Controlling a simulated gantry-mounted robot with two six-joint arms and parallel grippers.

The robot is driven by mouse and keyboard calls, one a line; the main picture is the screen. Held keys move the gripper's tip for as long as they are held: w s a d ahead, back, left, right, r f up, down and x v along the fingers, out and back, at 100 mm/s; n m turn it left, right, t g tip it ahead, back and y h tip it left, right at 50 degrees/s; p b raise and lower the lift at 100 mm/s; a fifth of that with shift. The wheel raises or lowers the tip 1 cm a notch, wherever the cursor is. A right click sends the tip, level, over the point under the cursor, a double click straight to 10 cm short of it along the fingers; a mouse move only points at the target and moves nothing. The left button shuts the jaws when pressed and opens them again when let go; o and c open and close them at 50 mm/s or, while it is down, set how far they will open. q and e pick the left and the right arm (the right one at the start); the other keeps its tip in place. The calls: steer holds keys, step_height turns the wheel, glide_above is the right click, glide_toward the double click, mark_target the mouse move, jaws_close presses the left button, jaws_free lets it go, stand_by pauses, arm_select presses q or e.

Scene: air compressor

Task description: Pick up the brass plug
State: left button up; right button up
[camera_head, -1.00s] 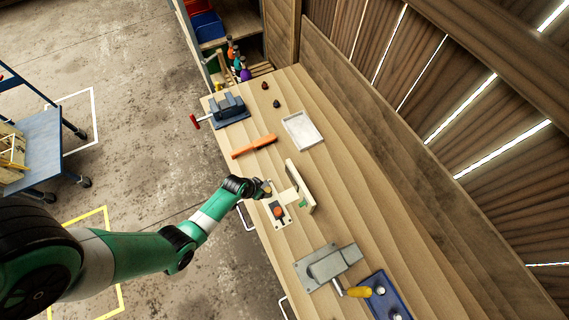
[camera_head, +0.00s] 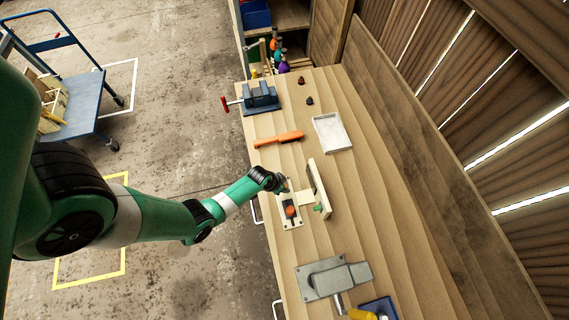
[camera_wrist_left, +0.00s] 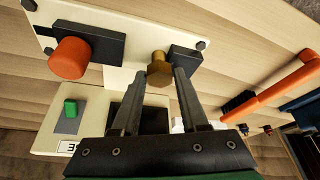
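The brass plug (camera_wrist_left: 158,68) has a hexagonal brass head and stands at a dark block on a white plate in the left wrist view. My left gripper (camera_wrist_left: 166,80) is open, its two dark fingers reaching toward the plug. The plug shows in the gap at the fingertips, nearer the left finger. I cannot tell whether a finger touches it. In the head view my left gripper (camera_head: 285,184) is at the small panel fixture on the bench; the plug is too small to make out there. My right gripper is not in view.
An orange-red button (camera_wrist_left: 69,59) sits beside the plug; a green switch (camera_wrist_left: 70,108) is below it. An upright board (camera_head: 318,188) stands close right of the gripper. An orange-handled brush (camera_head: 279,139), grey tray (camera_head: 332,132), vise (camera_head: 261,98) and grey metal block (camera_head: 333,279) lie around.

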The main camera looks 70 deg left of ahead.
arm_select(q)
jaws_close()
steer(key=shift+r, duration=0.15)
